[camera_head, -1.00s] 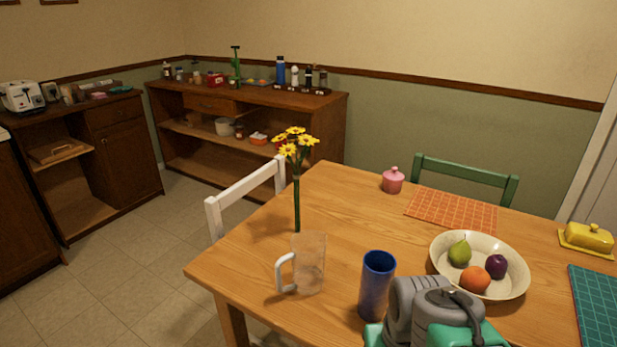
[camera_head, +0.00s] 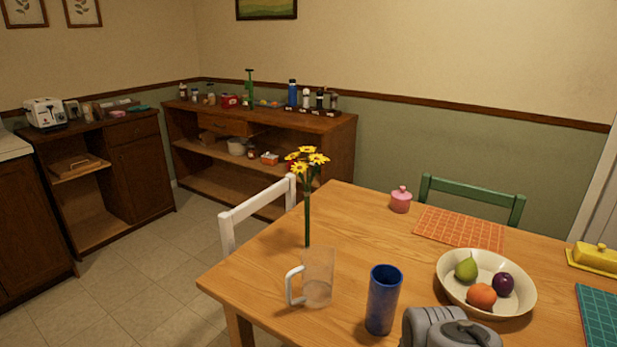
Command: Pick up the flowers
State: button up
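The yellow flowers (camera_head: 306,163) show upright on a dark green stem (camera_head: 308,215) near the left corner of the wooden table. The stem's lower end shows just above and behind a clear mug (camera_head: 318,278) with a white handle; I cannot tell whether it stands in the mug or behind it. Grey parts of my own arm show at the bottom edge, right of the blue cup. My gripper's fingers are not visible.
A blue cup (camera_head: 383,300) stands right of the mug. A cream bowl (camera_head: 452,287) holds fruit. A pink lidded pot (camera_head: 401,200), an orange placemat (camera_head: 460,230) and a yellow butter dish (camera_head: 596,257) lie farther back. A white chair (camera_head: 228,232) stands at the table's left.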

aim_at(298, 168)
jog(key=k, duration=1)
jog(key=z, duration=0.05)
jog(key=i, duration=0.8)
jog(key=u, duration=0.85)
jog(key=i, duration=0.55)
jog(key=u, duration=0.5)
